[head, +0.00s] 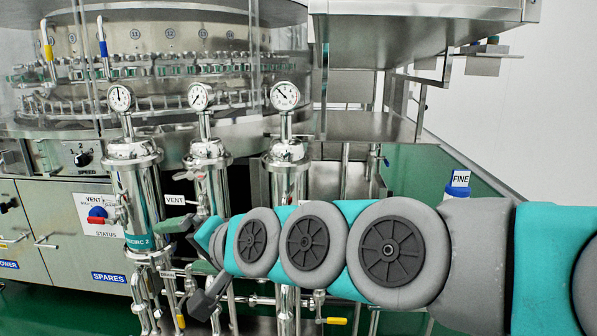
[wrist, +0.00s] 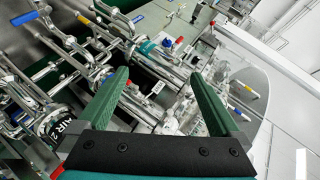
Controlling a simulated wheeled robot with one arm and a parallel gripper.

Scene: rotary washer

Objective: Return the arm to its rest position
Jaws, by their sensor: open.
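My arm (head: 470,255) reaches across the lower right of the head view, from the right edge toward the filter housings. My gripper (head: 190,262) is at its left end, in front of the steel housings. In the wrist view my gripper (wrist: 160,76) has its two green fingers spread wide apart, with nothing held between them. Past the fingers the wrist view shows the machine's pipes and housings, tilted. The head view does not show clearly how far the fingers are from the housings.
Steel filter housings (head: 132,190) with gauges (head: 285,96) stand close to my gripper. Valves with yellow handles (head: 337,320) sit low. The glazed rotary washer (head: 150,60) is behind. A blue-capped FINE container (head: 458,182) is behind my arm. Green floor (head: 420,175) shows at right.

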